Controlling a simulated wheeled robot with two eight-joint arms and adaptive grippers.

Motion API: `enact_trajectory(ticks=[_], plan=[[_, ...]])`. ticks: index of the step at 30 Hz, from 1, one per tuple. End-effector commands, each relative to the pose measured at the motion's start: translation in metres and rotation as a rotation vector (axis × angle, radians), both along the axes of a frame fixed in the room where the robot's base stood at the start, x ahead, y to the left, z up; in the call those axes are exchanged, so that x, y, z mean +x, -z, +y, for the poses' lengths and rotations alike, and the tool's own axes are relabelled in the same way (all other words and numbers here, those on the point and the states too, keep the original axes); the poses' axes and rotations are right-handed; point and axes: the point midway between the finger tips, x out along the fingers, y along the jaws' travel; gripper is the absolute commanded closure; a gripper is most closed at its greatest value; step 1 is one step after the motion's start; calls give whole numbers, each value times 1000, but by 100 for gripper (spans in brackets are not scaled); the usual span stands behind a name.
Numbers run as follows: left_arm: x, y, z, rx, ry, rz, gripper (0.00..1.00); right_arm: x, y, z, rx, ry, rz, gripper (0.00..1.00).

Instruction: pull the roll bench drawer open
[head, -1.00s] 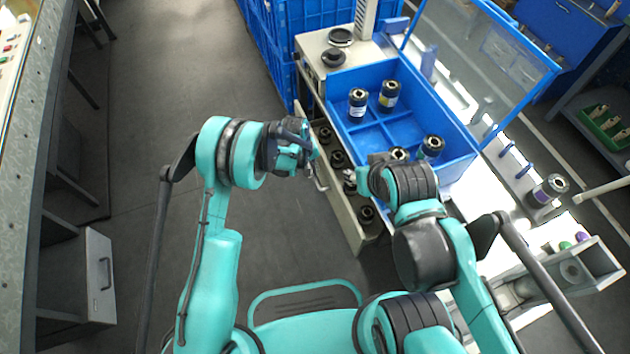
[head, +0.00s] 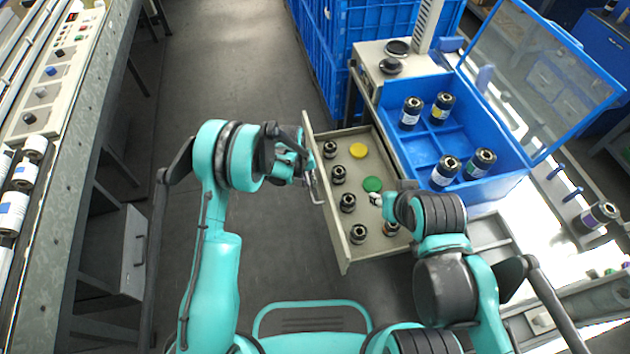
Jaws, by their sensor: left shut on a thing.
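The roll bench drawer (head: 335,232) stands pulled well out from under the bench top, with its inside showing. Its metal handle (head: 316,188) is on the front panel, facing left. My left gripper (head: 306,170) is at this handle and shut on it; the fingers are partly hidden by the wrist. Several small dark rolls (head: 338,174) stand in the drawer, along with a yellow disc (head: 358,151) and a green disc (head: 372,184). My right gripper (head: 378,199) is over the drawer's right part; its fingers are too small and covered to read.
Blue crates (head: 335,50) stand behind. The floor (head: 225,75) left of the drawer is clear up to the long table (head: 75,150).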

Motion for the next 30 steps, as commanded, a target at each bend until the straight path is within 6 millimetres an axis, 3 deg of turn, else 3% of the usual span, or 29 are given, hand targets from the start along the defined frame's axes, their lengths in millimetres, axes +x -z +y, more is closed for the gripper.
enact_trajectory(ticks=[10,11,13,23,30], plan=[[0,1,1,1,0,-2,100,0,0,0,0,0,0,60],[0,1,1,1,-1,-2,83,0,0,0,0,0,0,60],[0,1,1,1,0,-2,68,0,0,0,0,0,0,60],[0,-2,1,0,0,-1,68,0,0,0,0,0,0,60],[-1,-37,8,0,0,-1,68,0,0,0,0,0,0,60]])
